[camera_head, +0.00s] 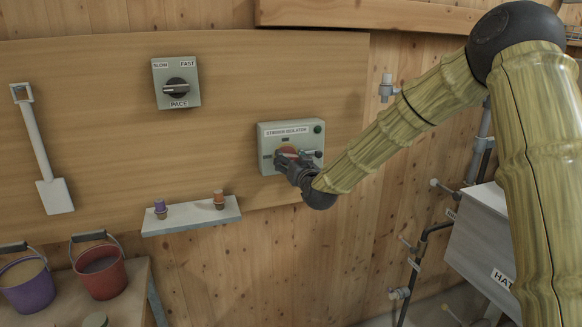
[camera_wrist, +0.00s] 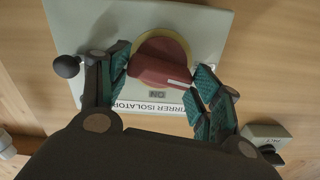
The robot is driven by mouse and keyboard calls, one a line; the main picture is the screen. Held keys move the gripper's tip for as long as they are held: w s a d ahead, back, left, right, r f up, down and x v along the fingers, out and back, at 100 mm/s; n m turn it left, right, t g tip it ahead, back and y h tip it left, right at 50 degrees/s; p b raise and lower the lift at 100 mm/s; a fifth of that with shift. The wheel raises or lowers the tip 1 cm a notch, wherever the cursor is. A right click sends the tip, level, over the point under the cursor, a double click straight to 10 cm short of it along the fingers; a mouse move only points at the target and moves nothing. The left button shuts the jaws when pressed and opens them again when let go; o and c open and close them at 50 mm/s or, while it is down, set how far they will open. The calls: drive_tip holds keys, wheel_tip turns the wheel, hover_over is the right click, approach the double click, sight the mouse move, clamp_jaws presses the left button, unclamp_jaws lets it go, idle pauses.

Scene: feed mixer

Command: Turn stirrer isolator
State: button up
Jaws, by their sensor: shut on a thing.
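The stirrer isolator (camera_head: 268,141) is a grey-green box on the wooden board, with its name label along the top edge. Its red rotary handle sits on a yellow disc (camera_wrist: 185,45) in the wrist view. My gripper (camera_head: 289,160) is at the box front and hides much of the handle in the head view. In the wrist view my gripper (camera_wrist: 163,76) has its green-padded fingers on either side of the red handle (camera_wrist: 155,72), closed on it.
A green button (camera_head: 318,129) and a black-ended lever (camera_head: 318,154) are at the box's right side. A pace switch (camera_head: 176,84) is up to the left. A small shelf (camera_head: 191,218) with two small items is below left. Pipes and a grey tank (camera_head: 480,245) stand at right.

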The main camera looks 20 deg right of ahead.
drive_tip(key=shift+d+f+m+b, duration=0.1)
drive_tip(key=shift+m+b, duration=3.75)
drive_tip(key=shift+d+f+m+b, duration=0.1)
drive_tip(key=shift+m+b, duration=3.75)
drive_tip(key=o, duration=1)
drive_tip(key=shift+a+r, duration=0.1)
drive_tip(key=s, duration=1.2)
drive_tip(key=shift+d, duration=0.25)
